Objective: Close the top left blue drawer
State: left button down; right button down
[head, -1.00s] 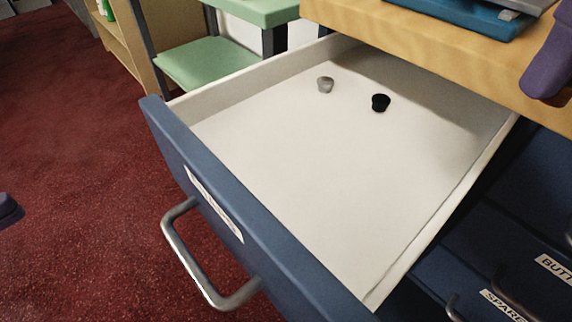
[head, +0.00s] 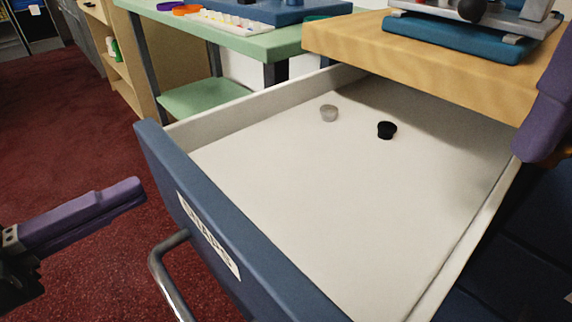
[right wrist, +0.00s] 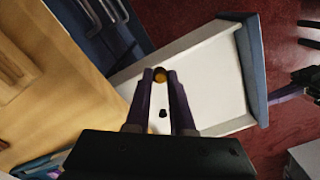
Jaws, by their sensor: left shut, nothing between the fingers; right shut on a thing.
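The blue drawer (head: 190,190), labelled SNAPS, is pulled far out from under the wooden counter. My right gripper (head: 540,145) is at the right edge, by the drawer's right side. In the right wrist view, it is shut on a small round orange thing (right wrist: 160,75), with the open drawer below.
The wooden counter (head: 400,55) overhangs the drawer's rear and carries a teal-based device (head: 460,35). A green table (head: 255,42) with trays stands behind, with a lower green shelf (head: 205,97). Red carpet (head: 70,130) lies open left of the drawer.

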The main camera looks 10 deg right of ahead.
pick_arm(q)
jog(key=shift+w+d, duration=0.35)
jog(key=shift+d, duration=0.2)
